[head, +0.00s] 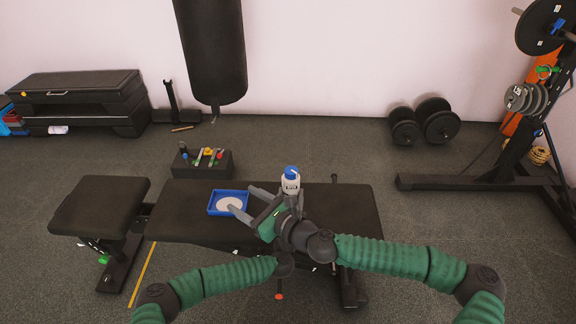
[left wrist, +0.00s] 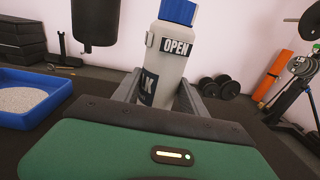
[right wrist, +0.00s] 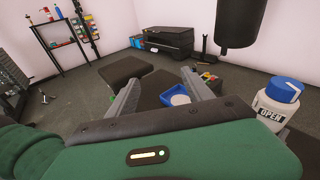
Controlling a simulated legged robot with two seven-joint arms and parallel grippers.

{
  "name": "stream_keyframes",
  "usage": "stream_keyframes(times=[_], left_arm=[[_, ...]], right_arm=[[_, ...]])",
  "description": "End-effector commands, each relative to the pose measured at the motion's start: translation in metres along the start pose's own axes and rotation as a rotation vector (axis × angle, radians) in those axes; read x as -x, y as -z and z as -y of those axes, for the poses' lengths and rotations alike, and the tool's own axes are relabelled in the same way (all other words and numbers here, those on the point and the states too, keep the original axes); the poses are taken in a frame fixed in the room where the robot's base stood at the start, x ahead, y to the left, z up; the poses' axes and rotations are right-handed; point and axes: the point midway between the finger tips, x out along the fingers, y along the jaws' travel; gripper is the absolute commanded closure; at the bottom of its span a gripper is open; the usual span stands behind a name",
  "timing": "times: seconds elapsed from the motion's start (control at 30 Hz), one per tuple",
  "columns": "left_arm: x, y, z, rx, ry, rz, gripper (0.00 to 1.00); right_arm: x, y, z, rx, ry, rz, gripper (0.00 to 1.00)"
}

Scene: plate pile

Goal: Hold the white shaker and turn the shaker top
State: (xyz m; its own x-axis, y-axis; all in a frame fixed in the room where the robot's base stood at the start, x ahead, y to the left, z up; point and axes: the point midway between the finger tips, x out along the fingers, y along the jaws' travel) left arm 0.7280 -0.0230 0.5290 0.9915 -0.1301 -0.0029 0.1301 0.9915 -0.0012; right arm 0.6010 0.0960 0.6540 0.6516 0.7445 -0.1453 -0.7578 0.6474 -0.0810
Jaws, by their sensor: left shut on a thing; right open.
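The white shaker (head: 290,186) has a blue top (head: 291,171) and stands upright above the bench. My left gripper (head: 290,199) is shut on its body; in the left wrist view the fingers flank the shaker (left wrist: 167,66), and dark labels, one reading OPEN, show. The blue top (left wrist: 178,11) is partly cut off there. My right gripper (head: 242,198) is open and empty, to the left of the shaker. In the right wrist view the shaker (right wrist: 272,113) with its blue top (right wrist: 285,88) is at the right, outside the open fingers (right wrist: 165,92).
A blue tray (head: 212,210) with pale round contents lies on the black bench (head: 180,222), close to my right fingers. A dark box (head: 190,168) with colourful items is behind it. A punching bag (head: 212,50) hangs behind. The bench's right part is clear.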

Motion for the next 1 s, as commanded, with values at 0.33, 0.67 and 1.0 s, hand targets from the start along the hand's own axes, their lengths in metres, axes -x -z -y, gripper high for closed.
stream_keyframes(times=[0.33, 0.67, 1.0], left_arm=[[0.0, 0.0, 0.0, 0.0, 0.0, 0.0, 1.0], [0.0, 0.0, 0.0, 0.0, 0.0, 0.0, 1.0], [0.0, 0.0, 0.0, 0.0, 0.0, 0.0, 1.0]], right_arm=[[0.068, 0.052, 0.141, -0.122, 0.528, 0.121, 0.41], [0.012, 0.047, 0.173, -0.122, 0.53, 0.121, 0.41], [-0.032, 0.043, 0.2, -0.122, 0.528, 0.121, 0.41]])
